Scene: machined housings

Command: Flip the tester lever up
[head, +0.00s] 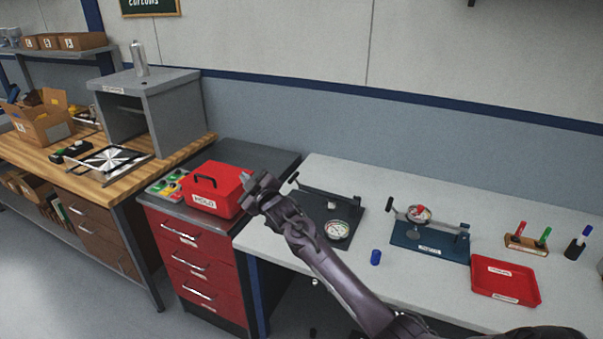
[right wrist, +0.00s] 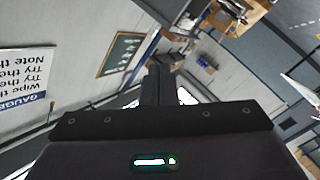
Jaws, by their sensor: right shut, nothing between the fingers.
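A black tester (head: 347,204) with a round dial gauge (head: 337,230) stands on the white bench. A blue tester (head: 430,251) with a gauge (head: 419,214) and a red part on top stands to its right. Each has a thin bar across its top; I cannot tell which part is the lever. My right gripper (head: 259,188) is shut and empty, raised in front of the black tester's left side, beside the red box in the picture. In the right wrist view the shut fingers (right wrist: 159,84) point at the room. My left gripper is out of view.
A red box (head: 215,190) with a black handle sits on the red drawer cabinet (head: 190,253) at the left. A blue cap-like cylinder (head: 376,257), a red tray (head: 505,281) and a marker holder (head: 526,244) stand on the white bench. Bench space between the testers is clear.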

